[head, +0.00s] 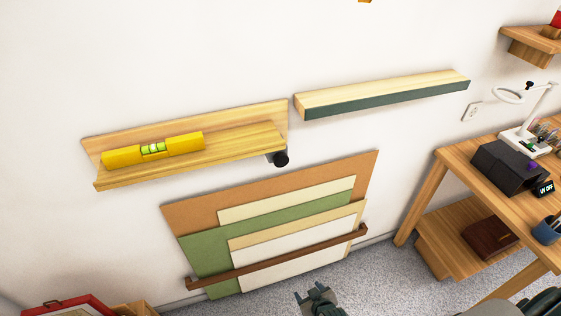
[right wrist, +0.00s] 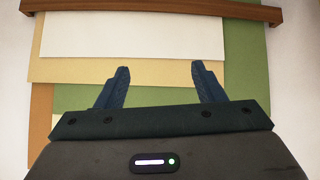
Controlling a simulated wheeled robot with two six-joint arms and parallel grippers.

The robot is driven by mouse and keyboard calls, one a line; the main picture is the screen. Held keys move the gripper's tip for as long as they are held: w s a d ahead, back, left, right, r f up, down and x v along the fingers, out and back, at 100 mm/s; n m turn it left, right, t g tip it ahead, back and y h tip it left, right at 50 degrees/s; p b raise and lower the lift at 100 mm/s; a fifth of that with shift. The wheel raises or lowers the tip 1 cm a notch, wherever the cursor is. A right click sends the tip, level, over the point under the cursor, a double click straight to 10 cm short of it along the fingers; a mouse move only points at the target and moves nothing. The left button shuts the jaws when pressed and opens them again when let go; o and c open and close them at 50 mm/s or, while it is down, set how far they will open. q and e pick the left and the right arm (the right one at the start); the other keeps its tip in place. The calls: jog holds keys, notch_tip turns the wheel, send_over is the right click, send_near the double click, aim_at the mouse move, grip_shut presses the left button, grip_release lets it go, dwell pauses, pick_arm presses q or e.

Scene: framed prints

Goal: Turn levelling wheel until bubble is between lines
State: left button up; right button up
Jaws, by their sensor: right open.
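A yellow spirit level (head: 153,150) lies on the left wooden wall shelf (head: 255,137). Its green vial (head: 153,148) faces up; the bubble is too small to place against the lines. A dark round levelling wheel (head: 281,158) sits under the shelf's right end. My right gripper (head: 313,295) is at the bottom of the head view, below the wheel and well apart from it. In the right wrist view its two fingers (right wrist: 158,75) are spread with nothing between them, in front of the leaning boards. My left gripper is not in view.
Flat boards (head: 205,240) lean on the wall below the shelf, behind a brown rail (head: 275,258). A second shelf (head: 385,95) hangs to the right. A wooden workbench (head: 455,165) with a lamp and dark box stands at right. The wall around the wheel is clear.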

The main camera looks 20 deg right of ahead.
jog(key=w+a+r+t, duration=0.15)
jog(key=w+r, duration=0.25)
jog(key=r, duration=0.5)
jog(key=w+a+r+t, duration=0.1)
jog(key=w+r+t, duration=0.1)
jog(key=w+r, duration=0.45)
jog(key=n+t+p, duration=0.1)
jog(key=t+p, duration=0.1)
jog(key=t, duration=0.3)
send_near(282, 162)
jog(key=w+p, duration=0.1)
jog(key=w, duration=0.3)
jog(key=w+p, duration=0.2)
jog(key=w, duration=0.3)
jog(key=shift+a+r+p, duration=0.15)
jog(key=shift+p, duration=0.15)
jog(key=shift+w, duration=0.35)
